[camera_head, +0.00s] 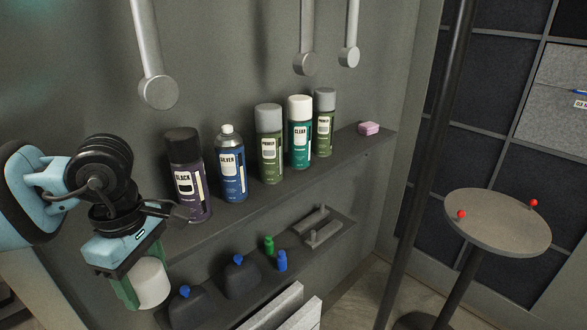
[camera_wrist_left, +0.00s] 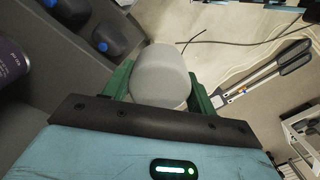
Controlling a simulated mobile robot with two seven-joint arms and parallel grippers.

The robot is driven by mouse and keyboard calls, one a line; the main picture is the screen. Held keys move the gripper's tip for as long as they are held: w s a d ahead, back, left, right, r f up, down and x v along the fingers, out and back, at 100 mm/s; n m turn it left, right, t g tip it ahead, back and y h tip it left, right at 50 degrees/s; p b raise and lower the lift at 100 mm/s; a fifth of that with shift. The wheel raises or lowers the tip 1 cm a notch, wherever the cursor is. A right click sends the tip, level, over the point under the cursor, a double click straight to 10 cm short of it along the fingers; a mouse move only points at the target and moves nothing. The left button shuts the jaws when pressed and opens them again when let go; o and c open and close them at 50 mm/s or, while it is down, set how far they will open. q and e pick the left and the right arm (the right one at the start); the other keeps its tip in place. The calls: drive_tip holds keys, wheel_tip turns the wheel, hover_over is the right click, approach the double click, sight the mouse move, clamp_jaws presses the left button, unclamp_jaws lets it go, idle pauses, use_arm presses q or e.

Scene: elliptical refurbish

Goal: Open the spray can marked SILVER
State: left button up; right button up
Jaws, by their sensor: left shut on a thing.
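The spray can marked SILVER (camera_head: 231,170) is blue and stands upright on the upper shelf. Its top is bare, with a small white nozzle showing and no cap on it. My left gripper (camera_head: 146,287) is shut on a light grey cap (camera_head: 152,283), holding it left of and lower than the can, apart from it. The cap also shows between the green fingers in the left wrist view (camera_wrist_left: 160,75). My right gripper is not in view.
The BLACK can (camera_head: 188,180) stands left of SILVER, close to my left wrist. PRIMER (camera_head: 269,150) and CLEAR (camera_head: 300,140) cans stand to its right, with a pink block (camera_head: 369,128) beyond. The lower shelf holds dark blue-topped objects (camera_head: 240,280) and small bottles (camera_head: 282,261).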

use_arm(q)
drive_tip(key=n, duration=0.1)
drive_tip(key=a+n, duration=0.1)
drive_tip(key=n, duration=0.2)
drive_tip(key=shift+s+a+r, duration=0.2)
drive_tip(key=shift+s+r, duration=0.15)
drive_tip(key=shift+s, duration=0.05)
drive_tip(key=n, duration=0.1)
drive_tip(key=a+n, duration=0.1)
drive_tip(key=n, duration=0.1)
drive_tip(key=s+n+b, duration=0.1)
drive_tip(key=shift+a+r, duration=0.15)
drive_tip(key=shift+r, duration=0.25)
drive_tip(key=shift+s+a+r+n+t+b, duration=0.1)
drive_tip(key=shift+s+a+r+n, duration=0.25)
drive_tip(key=shift+n, duration=0.9)
drive_tip(key=shift+s+a+r+n+t+b, duration=0.15)
drive_tip(key=shift+a+n, duration=0.3)
drive_tip(key=shift+n, duration=0.85)
drive_tip(key=shift+s+a+r+n+t+b, duration=0.1)
drive_tip(key=shift+s+a+r+n, duration=0.2)
drive_tip(key=shift+n, duration=0.95)
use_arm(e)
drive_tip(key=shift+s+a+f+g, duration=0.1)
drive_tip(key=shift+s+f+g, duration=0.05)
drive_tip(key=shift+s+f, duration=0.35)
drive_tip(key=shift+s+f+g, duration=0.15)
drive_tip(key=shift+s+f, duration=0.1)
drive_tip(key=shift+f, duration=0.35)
